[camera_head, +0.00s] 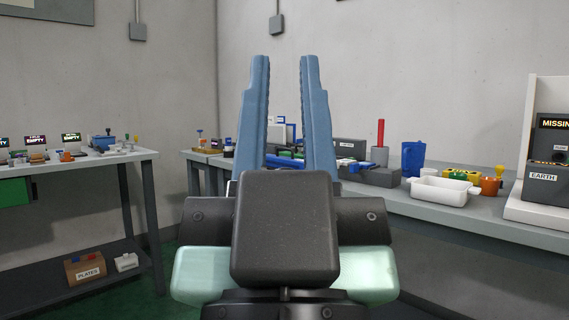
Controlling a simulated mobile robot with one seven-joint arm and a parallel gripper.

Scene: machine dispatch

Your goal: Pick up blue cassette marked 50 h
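My gripper (284,60) points up and away in the middle of the view. Its two long blue fingers are apart, with nothing between their tips. No marking "50 h" is readable, so I cannot tell which thing is the cassette. A blue-and-white item (290,130) stands on the back bench, partly hidden behind the fingers. A small blue item (102,142) sits on the left bench. My gripper is apart from both.
The left bench (140,155) holds small items and signs reading EMPTY. The right bench (480,212) holds a blue cup (413,158), a white tray (440,192), an orange pot (489,187) and a box marked EARTH (543,186).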

